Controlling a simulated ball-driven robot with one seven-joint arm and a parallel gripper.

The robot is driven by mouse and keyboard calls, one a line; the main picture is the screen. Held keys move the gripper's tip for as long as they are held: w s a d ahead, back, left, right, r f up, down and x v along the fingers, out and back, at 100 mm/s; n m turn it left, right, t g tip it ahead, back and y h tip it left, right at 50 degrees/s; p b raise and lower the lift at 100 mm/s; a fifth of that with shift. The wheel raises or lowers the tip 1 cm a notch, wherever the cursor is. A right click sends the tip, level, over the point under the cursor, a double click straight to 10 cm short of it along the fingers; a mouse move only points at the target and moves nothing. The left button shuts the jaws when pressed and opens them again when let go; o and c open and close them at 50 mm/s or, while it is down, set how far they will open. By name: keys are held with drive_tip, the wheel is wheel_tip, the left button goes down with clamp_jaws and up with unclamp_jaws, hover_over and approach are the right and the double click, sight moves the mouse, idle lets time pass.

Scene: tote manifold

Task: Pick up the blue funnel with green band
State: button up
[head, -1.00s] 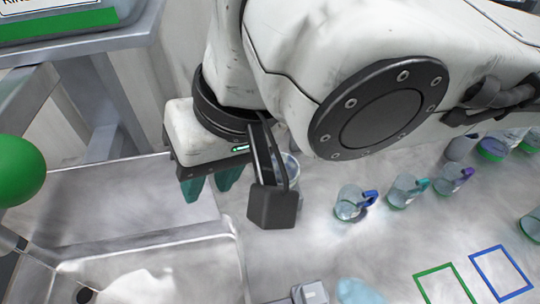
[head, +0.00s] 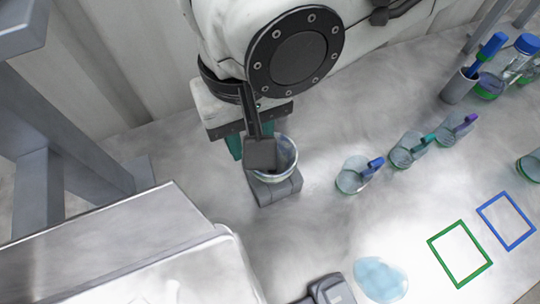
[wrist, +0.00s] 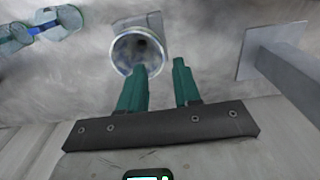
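My gripper (head: 250,148) has two teal fingers, apart and with nothing between them, as the wrist view (wrist: 159,68) shows. A round open-topped vessel with a pale bluish rim (head: 287,158) stands on a grey block (head: 276,190), just right of my fingers in the head view. In the wrist view this vessel (wrist: 138,52) lies just beyond the left fingertip, apparently apart from it. I cannot tell whether it is the blue funnel with green band. A blue rod with a green part (head: 490,47) stands in a grey cup (head: 459,87) at the upper right.
Clear beakers with blue (head: 352,178), teal (head: 407,152) and purple (head: 452,130) pieces stand to the right. A pale blue patch (head: 380,279) and green (head: 460,253) and blue (head: 506,220) outlines lie in front. A metal tray (head: 120,250) is at lower left.

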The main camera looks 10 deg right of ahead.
sight(287, 150)
drive_tip(key=shift+w+f+b, duration=0.15)
drive_tip(key=shift+f+b, duration=0.05)
drive_tip(key=shift+f, duration=1.5)
drive_tip(key=shift+w+f+b, duration=0.15)
drive_tip(key=shift+f, duration=1.5)
drive_tip(key=shift+c, duration=0.3)
clamp_jaws()
